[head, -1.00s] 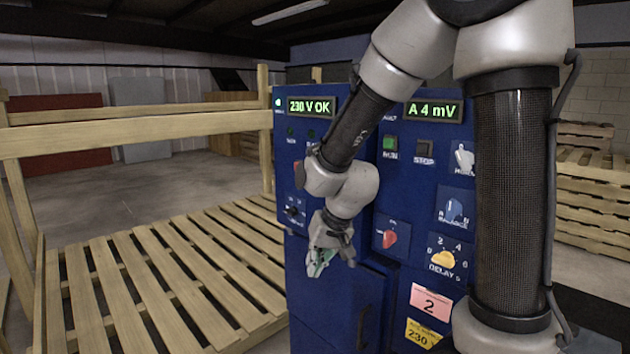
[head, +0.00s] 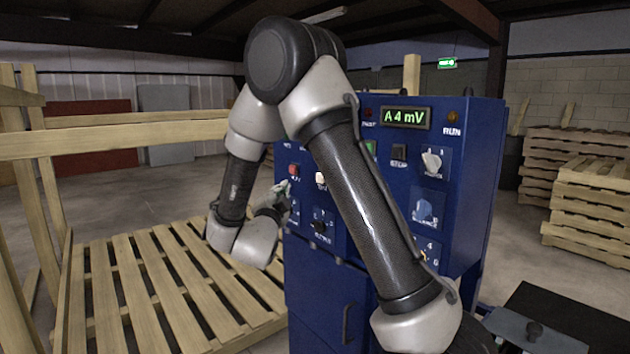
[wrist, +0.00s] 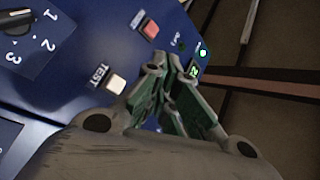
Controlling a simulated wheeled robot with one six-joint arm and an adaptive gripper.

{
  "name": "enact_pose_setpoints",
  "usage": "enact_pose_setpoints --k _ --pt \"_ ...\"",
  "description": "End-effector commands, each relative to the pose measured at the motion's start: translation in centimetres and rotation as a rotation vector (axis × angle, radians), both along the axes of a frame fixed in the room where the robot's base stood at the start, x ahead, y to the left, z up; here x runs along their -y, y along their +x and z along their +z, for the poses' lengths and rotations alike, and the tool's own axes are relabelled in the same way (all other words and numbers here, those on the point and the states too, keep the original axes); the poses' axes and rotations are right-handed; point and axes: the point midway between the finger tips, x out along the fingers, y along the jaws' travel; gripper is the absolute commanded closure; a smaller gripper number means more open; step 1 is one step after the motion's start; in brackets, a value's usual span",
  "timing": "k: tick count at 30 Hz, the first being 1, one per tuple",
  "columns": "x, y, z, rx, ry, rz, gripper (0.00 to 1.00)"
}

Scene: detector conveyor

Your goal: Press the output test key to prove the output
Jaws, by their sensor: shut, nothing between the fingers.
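The test key (wrist: 117,84) is a small cream-white square button labelled TEST on the blue panel. In the head view it shows as a pale key (head: 321,180) just left of my arm link. My gripper (head: 284,187) is in front of the panel's left part, left of the test key. In the wrist view my gripper (wrist: 172,78) has its green-padded fingers together and empty, close to the right of the test key. A gap seems to show between fingers and key, so I see no contact.
A red key (head: 294,170) sits beside the test key; it also shows in the wrist view (wrist: 150,28). A black rotary knob (head: 320,226) is below. The right display (head: 405,117) reads A 4 mV. A wooden pallet structure (head: 150,280) stands at left.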

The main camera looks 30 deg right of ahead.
Motion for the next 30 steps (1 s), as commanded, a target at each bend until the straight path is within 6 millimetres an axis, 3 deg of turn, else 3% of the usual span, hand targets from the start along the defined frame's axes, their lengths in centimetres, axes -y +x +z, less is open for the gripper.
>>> enact_pose_setpoints --k 14,30 --pt "0.4 0.0 0.2 0.018 0.010 0.001 1.00" --pt "7.0 1.2 0.2 0.016 0.010 -0.001 1.00"
